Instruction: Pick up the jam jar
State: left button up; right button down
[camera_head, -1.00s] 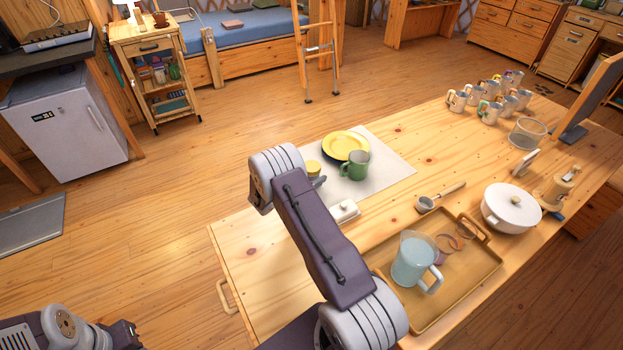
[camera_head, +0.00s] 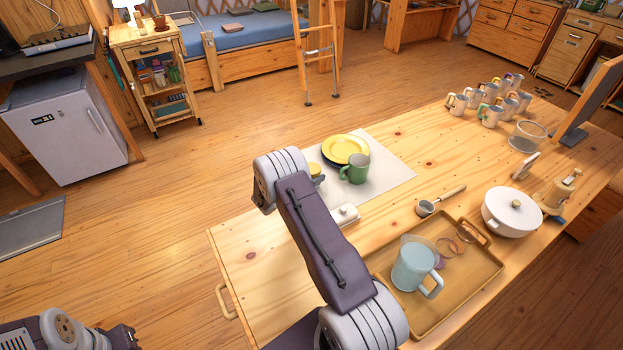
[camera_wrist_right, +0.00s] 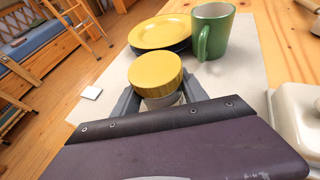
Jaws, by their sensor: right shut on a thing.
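The jam jar (camera_wrist_right: 155,74) has a round yellow lid and shows in the right wrist view between the grey fingers of my right gripper (camera_wrist_right: 158,100). My right gripper is shut on it, one finger on each side, below the lid. The lower part of the jar is hidden by the gripper body. In the head view the jar (camera_head: 316,168) is mostly hidden behind my right arm, at the left side of the pale mat. I cannot tell whether its base touches the mat. My left gripper is not in view; only part of my left arm shows at the bottom left.
A yellow plate (camera_head: 346,149) and a green mug (camera_head: 355,168) stand close to the jar on the pale mat (camera_head: 392,172). A white lidded dish (camera_head: 344,215) is near my arm. A wooden tray (camera_head: 463,282) holds a blue pitcher (camera_head: 411,268). A white pot (camera_head: 512,212) stands farther right.

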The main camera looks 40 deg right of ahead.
notch_tip(320, 180, up, 3)
jog(key=shift+r, duration=0.2)
jog(key=s+d+r, duration=0.3)
jog(key=s+r, duration=0.4)
jog(key=s, duration=0.4)
jog(key=shift+d, duration=0.35)
